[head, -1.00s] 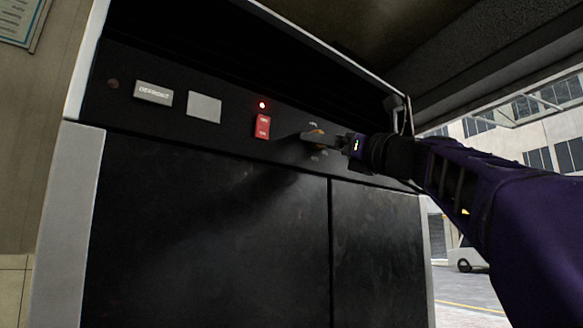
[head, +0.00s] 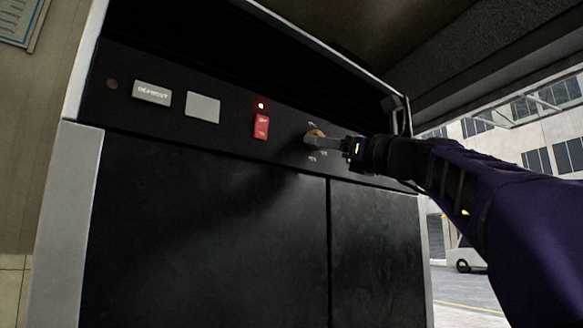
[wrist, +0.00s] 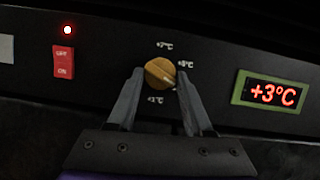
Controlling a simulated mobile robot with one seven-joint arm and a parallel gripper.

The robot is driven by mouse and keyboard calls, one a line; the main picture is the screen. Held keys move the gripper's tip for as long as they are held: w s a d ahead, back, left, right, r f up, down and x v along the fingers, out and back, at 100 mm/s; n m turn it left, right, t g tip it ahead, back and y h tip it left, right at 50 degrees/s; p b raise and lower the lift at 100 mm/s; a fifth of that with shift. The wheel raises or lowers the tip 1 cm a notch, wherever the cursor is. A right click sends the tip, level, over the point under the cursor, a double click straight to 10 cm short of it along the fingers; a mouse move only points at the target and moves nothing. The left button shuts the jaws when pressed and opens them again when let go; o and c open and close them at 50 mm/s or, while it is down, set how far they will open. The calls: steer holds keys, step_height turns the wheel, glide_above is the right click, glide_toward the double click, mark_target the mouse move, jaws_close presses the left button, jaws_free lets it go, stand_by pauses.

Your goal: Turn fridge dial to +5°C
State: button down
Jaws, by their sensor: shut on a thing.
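The fridge dial (wrist: 159,73) is a round orange knob on the black control panel. In the wrist view my gripper (wrist: 160,80) is shut on it, one finger at its left side and one at its right. Labels ring the dial: +7°C above, +1°C below, and a small one at upper right that is hard to read. Part of the ring is hidden by the right finger. The display (wrist: 274,93) right of the dial reads +3°C in red. In the head view the dial (head: 315,135) is partly covered by my gripper (head: 322,142).
A red OFF/ON switch (head: 261,126) sits left of the dial, with a lit red lamp (head: 261,106) above it. Further left are a DEFROST plate (head: 151,92) and a blank plate (head: 202,107). Dark cabinet doors (head: 210,220) lie below; a frame edge stands right.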

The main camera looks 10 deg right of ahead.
steer(key=n+g+y, duration=0.1)
steer(key=n+g, duration=0.1)
steer(key=n, duration=0.2)
steer(key=n+g+y, duration=0.1)
steer(key=n+g, duration=0.1)
steer(key=n, duration=0.3)
steer(key=n+g+y+p, duration=0.1)
steer(key=n+g, duration=0.1)
steer(key=n, duration=0.3)
steer(key=shift+w+d+r, duration=0.25)
steer(key=shift+d, duration=0.1)
steer(key=shift+n, duration=0.5)
steer(key=shift+c, duration=1.6)
jaws_free()
steer(key=b+v, duration=0.2)
steer(key=v, duration=1.5)
steer(key=shift+d, duration=0.2)
